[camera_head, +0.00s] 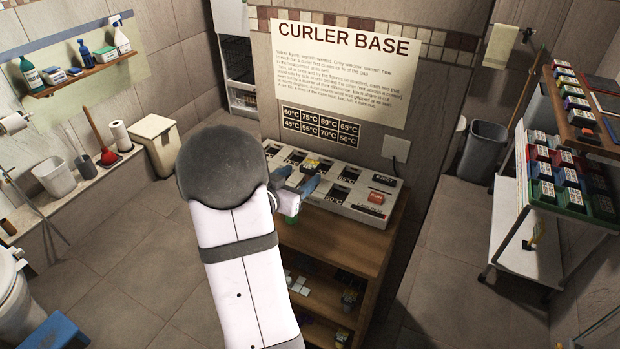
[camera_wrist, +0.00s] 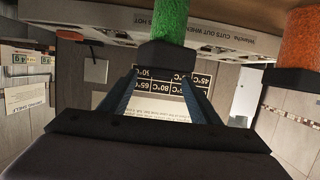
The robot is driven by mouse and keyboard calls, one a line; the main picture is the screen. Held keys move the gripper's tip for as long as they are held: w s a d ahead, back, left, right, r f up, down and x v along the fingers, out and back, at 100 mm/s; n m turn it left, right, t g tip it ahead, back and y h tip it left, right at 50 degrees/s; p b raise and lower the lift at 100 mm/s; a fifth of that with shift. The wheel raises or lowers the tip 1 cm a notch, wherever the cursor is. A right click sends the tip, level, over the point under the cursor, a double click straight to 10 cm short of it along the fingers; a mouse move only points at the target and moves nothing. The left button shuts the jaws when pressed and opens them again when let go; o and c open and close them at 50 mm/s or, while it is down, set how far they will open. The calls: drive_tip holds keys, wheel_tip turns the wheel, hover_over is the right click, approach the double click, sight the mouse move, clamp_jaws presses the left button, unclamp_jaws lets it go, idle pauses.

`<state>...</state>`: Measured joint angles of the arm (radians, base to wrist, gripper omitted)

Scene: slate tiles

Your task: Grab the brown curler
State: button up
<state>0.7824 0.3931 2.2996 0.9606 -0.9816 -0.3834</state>
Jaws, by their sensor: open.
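An orange-brown curler (camera_wrist: 298,38) with a dark end shows at the right edge of the wrist view, partly cut off. It is the only brownish curler I can make out. A green curler (camera_wrist: 172,22) with a dark end stands at the top middle of the wrist view, in line with the gap between my fingertips; its green also shows in the head view (camera_head: 291,217). My gripper (camera_head: 295,181) is open at the front of the curler base (camera_head: 345,208), its blue fingers (camera_wrist: 160,84) apart with no curler clearly between them. My arm hides part of the base.
The base stands on a wooden shelf unit (camera_head: 335,242) with small items on lower shelves. A red button (camera_head: 376,197) is on its right part. A sign (camera_head: 345,65) hangs behind. A trolley (camera_head: 540,235) with coloured boxes stands right. Floor between is clear.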

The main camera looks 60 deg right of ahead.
sight(307, 169)
drive_tip(key=shift+x, duration=1.1)
drive_tip(key=shift+r+p+x, duration=0.2)
drive_tip(key=shift+p+x, duration=0.85)
drive_tip(key=shift+x, duration=1.6)
drive_tip(key=shift+w+a, duration=0.1)
drive_tip(key=c, duration=1.2)
